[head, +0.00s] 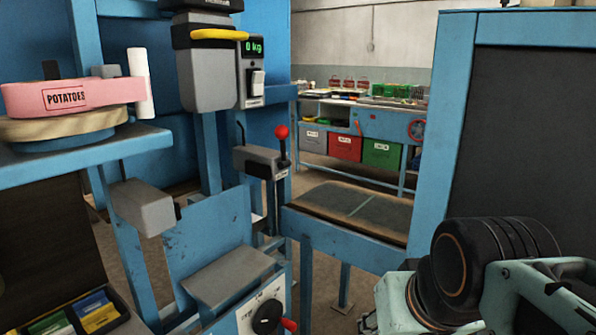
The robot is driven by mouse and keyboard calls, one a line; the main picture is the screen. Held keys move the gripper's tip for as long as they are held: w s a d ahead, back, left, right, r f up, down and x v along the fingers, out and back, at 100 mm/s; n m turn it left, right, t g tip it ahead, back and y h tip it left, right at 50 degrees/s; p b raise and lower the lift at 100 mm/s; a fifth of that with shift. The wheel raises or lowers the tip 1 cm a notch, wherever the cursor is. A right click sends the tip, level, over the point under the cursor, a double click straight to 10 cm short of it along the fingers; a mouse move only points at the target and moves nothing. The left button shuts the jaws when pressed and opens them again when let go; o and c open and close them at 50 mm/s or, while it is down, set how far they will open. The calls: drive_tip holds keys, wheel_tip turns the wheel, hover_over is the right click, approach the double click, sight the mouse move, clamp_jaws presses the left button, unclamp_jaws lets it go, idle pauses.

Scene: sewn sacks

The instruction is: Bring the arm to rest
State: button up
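My arm (515,285) shows at the lower right, with pale green links and thick black ribbed joints. It is folded close to the camera, in front of a blue-framed dark panel (520,120). My gripper's fingers do not show, so I cannot see whether it holds anything.
A blue machine with a grey head (207,75), a "0 kg" display (253,47) and a red-knobbed lever (282,132) stands left of centre. A conveyor (355,210) runs behind. Bare floor shows near a workbench (385,125).

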drive_tip(key=s+f, duration=0.3)
drive_tip(key=s, duration=0.1)
wheel_tip(320, 180, up, 30)
drive_tip(key=p, duration=2.9)
drive_tip(key=shift+w+d+f+g, duration=0.25)
drive_tip(key=shift+w+g, duration=0.05)
drive_tip(key=shift+w, duration=0.1)
